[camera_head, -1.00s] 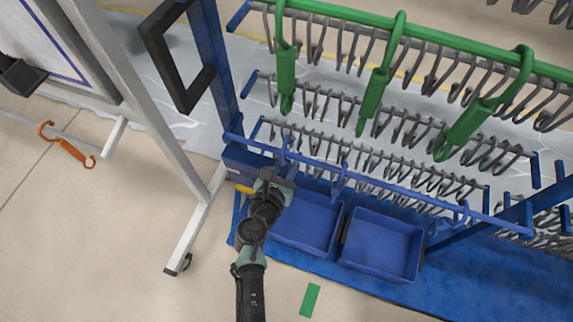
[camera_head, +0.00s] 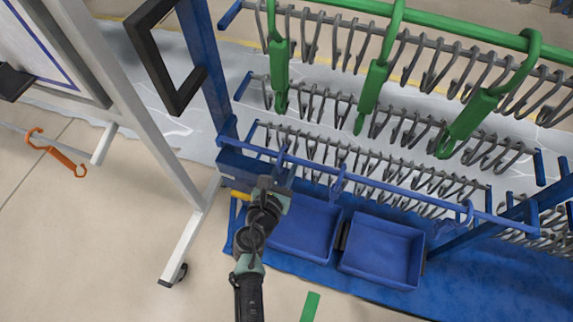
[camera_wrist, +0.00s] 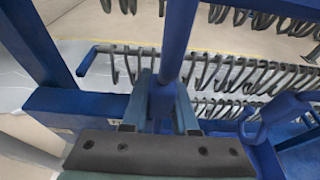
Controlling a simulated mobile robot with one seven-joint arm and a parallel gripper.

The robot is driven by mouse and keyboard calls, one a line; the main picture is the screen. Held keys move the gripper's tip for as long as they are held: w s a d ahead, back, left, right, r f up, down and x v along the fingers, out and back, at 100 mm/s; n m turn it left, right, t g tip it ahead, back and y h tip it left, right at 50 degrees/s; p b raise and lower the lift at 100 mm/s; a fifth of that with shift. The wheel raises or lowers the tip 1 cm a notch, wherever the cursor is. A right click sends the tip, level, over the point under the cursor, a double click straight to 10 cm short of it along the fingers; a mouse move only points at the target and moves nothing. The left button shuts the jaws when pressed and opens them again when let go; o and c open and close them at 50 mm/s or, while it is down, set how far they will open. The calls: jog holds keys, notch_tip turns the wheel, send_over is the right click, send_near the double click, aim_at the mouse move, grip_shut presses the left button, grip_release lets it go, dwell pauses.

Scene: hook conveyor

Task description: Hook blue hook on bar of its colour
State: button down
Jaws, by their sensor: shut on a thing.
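The blue bar (camera_head: 400,187) runs across the middle of the head view, sloping down to the right. My gripper (camera_head: 274,182) is at its left part, just on the near side. It is shut on a blue hook (camera_head: 283,163), whose upper end is at the bar. I cannot tell whether its crook is over the bar or only beside it. Two other blue hooks, one in the middle (camera_head: 337,185) and one at the right (camera_head: 465,214), hang on the bar.
Green hooks (camera_head: 372,90) hang on a green bar (camera_head: 440,25) at the back. Several rows of grey hooks (camera_head: 330,108) lie behind the blue bar. Two blue bins (camera_head: 380,250) stand below. A blue post (camera_head: 208,75) and a white stand (camera_head: 135,110) are close at the left.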

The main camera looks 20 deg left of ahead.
jog(key=c, duration=0.6)
grip_release()
jog(key=shift+f, duration=0.15)
jog(key=p+v, duration=0.3)
jog(key=v, duration=1)
